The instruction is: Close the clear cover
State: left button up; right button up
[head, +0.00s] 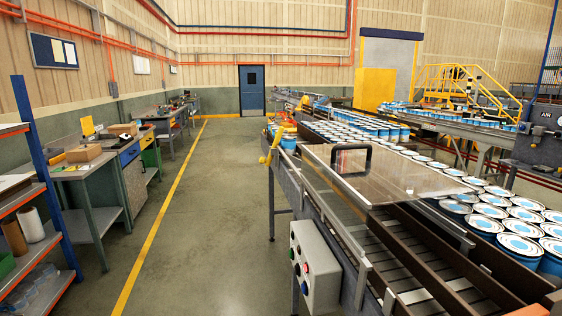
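The clear cover (405,179) is a see-through panel over the near section of the roller conveyor (395,250), right of the middle in the head view. Its black loop handle (351,160) is at the cover's left end. The slats and dark guide rails run out from under the cover towards me. The cover's near edge looks apart from the rails below, but I cannot tell its exact tilt. Neither of my grippers is in view.
A grey control box (315,265) with coloured buttons hangs on the conveyor's left side. Blue-and-white cans (520,246) crowd the belt to the right. A shelf rack (50,180) and workbenches (95,170) line the left. The floor aisle (220,200) between is clear.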

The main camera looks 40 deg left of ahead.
aim_at(379, 169)
jog(key=u, duration=0.55)
jog(key=k, duration=0.5)
jog(key=u, duration=0.9)
jog(key=i, duration=0.7)
jog(key=z, duration=2.1)
